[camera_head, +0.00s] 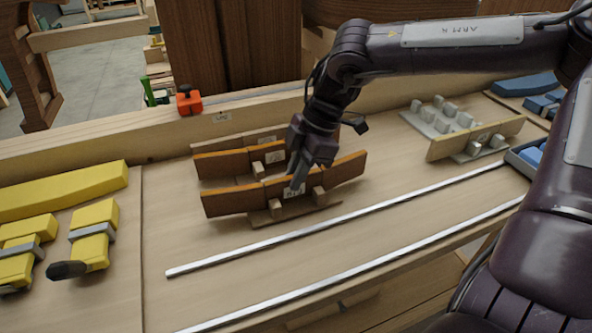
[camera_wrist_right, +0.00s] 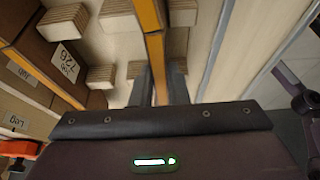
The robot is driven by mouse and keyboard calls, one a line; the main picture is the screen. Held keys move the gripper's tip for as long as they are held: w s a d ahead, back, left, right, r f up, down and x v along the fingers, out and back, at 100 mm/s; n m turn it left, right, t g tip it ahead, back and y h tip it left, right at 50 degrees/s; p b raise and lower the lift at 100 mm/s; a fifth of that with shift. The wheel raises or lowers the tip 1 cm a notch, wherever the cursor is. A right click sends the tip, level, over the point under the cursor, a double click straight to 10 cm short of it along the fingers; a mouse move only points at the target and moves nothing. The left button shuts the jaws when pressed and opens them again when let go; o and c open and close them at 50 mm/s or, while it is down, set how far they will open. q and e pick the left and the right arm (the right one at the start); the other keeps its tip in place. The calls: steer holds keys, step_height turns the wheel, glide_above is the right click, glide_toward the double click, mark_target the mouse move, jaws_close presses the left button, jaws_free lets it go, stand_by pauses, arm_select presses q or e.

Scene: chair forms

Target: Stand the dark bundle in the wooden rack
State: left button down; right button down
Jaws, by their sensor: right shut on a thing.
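A dark brown curved bundle with an orange top edge (camera_head: 235,202) stands upright at the front of the wooden rack (camera_head: 322,211), between small wooden blocks. Its orange edge also shows in the right wrist view (camera_wrist_right: 155,50). My right gripper (camera_head: 297,183) reaches down from above and is shut on this bundle near its middle, with one finger on each side. A second dark curved bundle (camera_head: 222,166) stands just behind it, parallel. Whether the held bundle's lower edge touches the rack base is hard to tell. My left gripper is not in view.
Two metal rails (camera_head: 350,219) cross the bench in front. Yellow clamp-like pieces (camera_head: 92,235) lie at left. A grey pegged rack (camera_head: 437,118) and a pale curved board (camera_head: 475,138) stand at right. An orange item (camera_head: 188,103) sits on the back ledge.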

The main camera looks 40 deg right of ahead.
steer(key=shift+f, duration=0.25)
stand_by(0.5)
steer(key=c, duration=1.3)
jaws_free()
steer(key=b+v, duration=0.1)
steer(key=v, duration=0.6)
steer(key=shift+d+r, duration=0.15)
steer(key=shift+r, duration=0.2)
